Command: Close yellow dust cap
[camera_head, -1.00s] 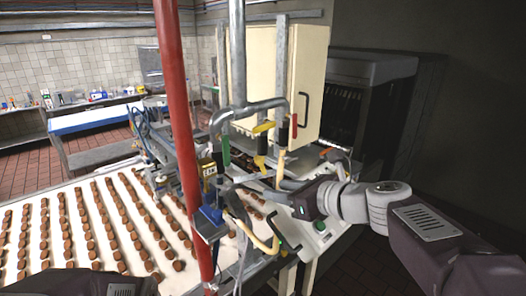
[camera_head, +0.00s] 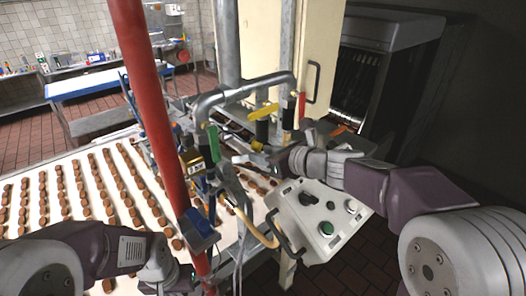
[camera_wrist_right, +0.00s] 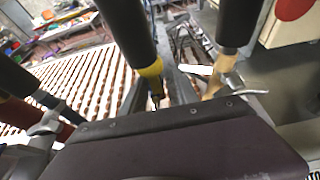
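In the head view, a small yellow piece (camera_head: 257,146) shows at the lower end of a black pipe sleeve (camera_head: 262,129), below a yellow valve lever (camera_head: 264,111). This looks like the yellow dust cap. In the right wrist view, the yellow piece (camera_wrist_right: 152,70) sits at the end of a dark sleeve (camera_wrist_right: 122,28), with a thin metal tip below it. My right gripper (camera_head: 250,158) is close beneath the sleeve, among pipes and hoses; its fingers are hard to make out. My left arm's end (camera_head: 165,268) is low at the left, its fingertips unclear.
A red post (camera_head: 157,110) stands between my arms. A green lever (camera_head: 214,142) and a red lever (camera_head: 302,104) flank the yellow one. A control box (camera_head: 318,222) with knobs lies below my right forearm. The conveyor (camera_head: 88,170) carries rows of brown pieces.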

